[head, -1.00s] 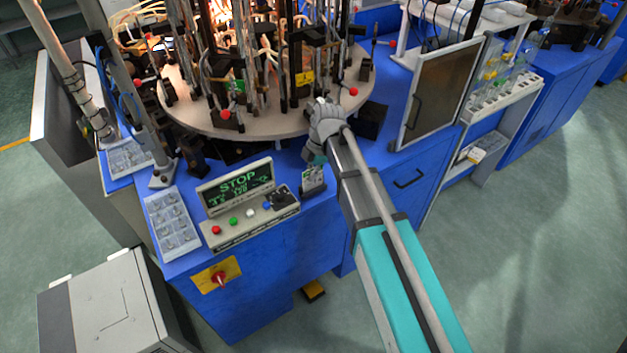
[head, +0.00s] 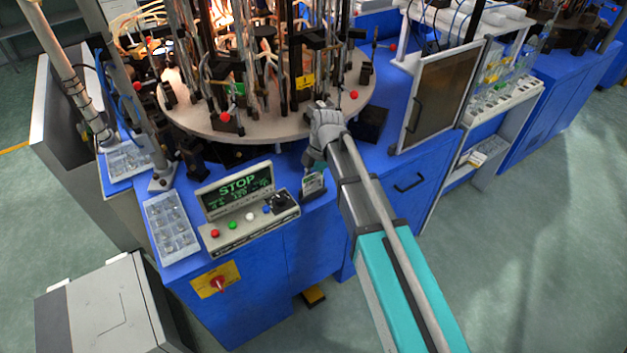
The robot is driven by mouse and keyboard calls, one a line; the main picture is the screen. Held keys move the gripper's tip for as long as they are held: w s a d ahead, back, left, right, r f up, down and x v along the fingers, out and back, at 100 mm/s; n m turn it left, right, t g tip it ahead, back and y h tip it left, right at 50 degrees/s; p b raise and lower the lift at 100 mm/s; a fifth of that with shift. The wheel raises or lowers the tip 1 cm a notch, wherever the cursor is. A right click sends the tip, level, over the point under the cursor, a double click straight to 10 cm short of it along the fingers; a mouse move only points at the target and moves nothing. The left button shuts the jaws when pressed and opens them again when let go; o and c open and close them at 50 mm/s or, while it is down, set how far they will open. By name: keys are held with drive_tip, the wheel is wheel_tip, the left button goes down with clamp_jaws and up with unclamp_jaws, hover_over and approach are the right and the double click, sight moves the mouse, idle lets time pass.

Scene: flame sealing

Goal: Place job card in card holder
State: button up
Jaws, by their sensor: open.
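A small card holder (head: 313,194) stands on the blue machine top, just right of the control panel. What looks like the job card (head: 313,183), pale with a dark and greenish part, shows upright at the holder; it is too small to tell how deep it sits. My gripper (head: 312,166) is open, pointing down just above the card and holder. Its fingertips are small and partly hidden by my wrist, so I cannot tell whether they touch the card.
The control panel (head: 248,214) with a STOP display and coloured buttons is close on the left. The round machine table (head: 260,131) with burners and rods stands behind my wrist. A dark framed door (head: 440,97) is to the right. A tray of small parts (head: 172,228) lies left.

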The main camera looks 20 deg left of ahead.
drive_tip(key=shift+r, duration=0.15)
drive_tip(key=p+v, duration=1.2)
idle(0.7)
idle(0.8)
drive_tip(key=s+d+m, duration=0.2)
drive_tip(key=d+m, duration=0.7)
drive_tip(key=d, duration=0.2)
drive_tip(key=s+d+m+t+h, duration=0.1)
drive_tip(key=s+d+m, duration=0.2)
drive_tip(key=d+m, duration=0.6)
drive_tip(key=s+d+m+t+h, duration=0.1)
drive_tip(key=s+d+m, duration=0.2)
drive_tip(key=d+m, duration=0.6)
drive_tip(key=d, duration=0.6)
drive_tip(key=shift+d+f+m, duration=0.15)
drive_tip(key=shift+f+m, duration=0.2)
drive_tip(key=shift+m, duration=0.05)
drive_tip(key=shift+s, duration=0.1)
